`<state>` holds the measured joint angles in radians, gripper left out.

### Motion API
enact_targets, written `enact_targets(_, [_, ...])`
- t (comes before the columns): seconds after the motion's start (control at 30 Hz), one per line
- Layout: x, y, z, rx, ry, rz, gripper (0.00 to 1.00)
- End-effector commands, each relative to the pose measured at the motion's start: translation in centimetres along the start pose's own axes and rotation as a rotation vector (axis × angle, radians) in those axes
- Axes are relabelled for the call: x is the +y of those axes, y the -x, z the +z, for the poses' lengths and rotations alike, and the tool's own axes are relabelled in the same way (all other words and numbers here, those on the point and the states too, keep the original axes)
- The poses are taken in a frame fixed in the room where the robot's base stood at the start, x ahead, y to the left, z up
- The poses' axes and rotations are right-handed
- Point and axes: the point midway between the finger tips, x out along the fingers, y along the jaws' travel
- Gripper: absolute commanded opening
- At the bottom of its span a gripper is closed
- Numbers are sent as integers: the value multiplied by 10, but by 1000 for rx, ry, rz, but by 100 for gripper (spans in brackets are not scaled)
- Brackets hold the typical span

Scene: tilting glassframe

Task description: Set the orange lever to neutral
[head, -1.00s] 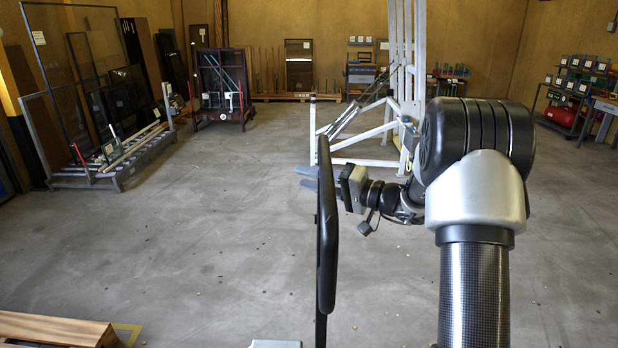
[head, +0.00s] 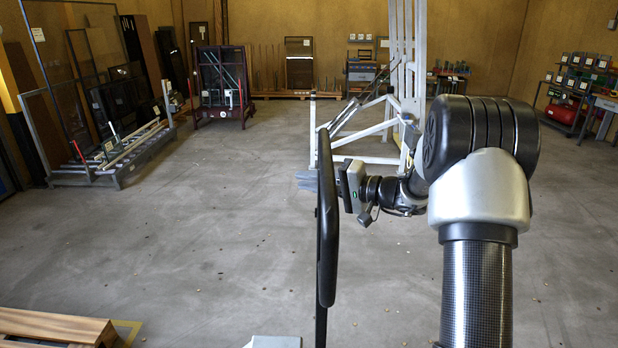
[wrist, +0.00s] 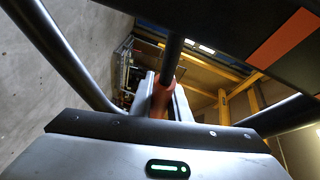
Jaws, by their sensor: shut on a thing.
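In the wrist view my gripper (wrist: 162,97) has its two pale fingers closed around an orange piece, the orange lever (wrist: 161,102). A dark rod (wrist: 173,48) runs from it up to the top of the picture. The fingers and my gripper's body hide part of the lever. In the head view the grey fingertips of my gripper (head: 307,180) show to the left of a black upright panel seen edge-on (head: 327,225). That panel hides the lever and the middle of my gripper.
In the wrist view a dark tube (wrist: 62,55) passes close on the left, and a dark panel with an orange stripe (wrist: 286,38) fills the upper right. A white frame (head: 408,60) stands beyond my arm. A wooden pallet (head: 55,325) lies front left; the floor between is open.

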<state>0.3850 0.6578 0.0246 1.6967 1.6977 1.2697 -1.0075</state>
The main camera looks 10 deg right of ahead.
Motion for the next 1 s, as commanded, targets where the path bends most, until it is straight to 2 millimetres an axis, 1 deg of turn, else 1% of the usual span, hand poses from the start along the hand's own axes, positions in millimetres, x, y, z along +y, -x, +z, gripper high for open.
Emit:
enact_targets(0.03, [7,-1,1,-10,-39,20,0])
enact_targets(0.07, [10,-1,2,-15,-62,32,0])
enact_targets(0.2, [18,-2,4,-28,-124,62,0])
enact_targets(0.47, [18,-2,4,-29,-131,65,0])
enact_targets(0.5, [18,-2,4,-29,-131,65,17])
enact_targets(0.57, [18,-2,4,-28,-131,64,28])
enact_targets(0.6, [18,-2,4,-28,-131,64,34])
enact_targets(0.87, [18,-2,4,-28,-130,64,35])
enact_targets(1.0, [18,5,3,-27,-130,63,35])
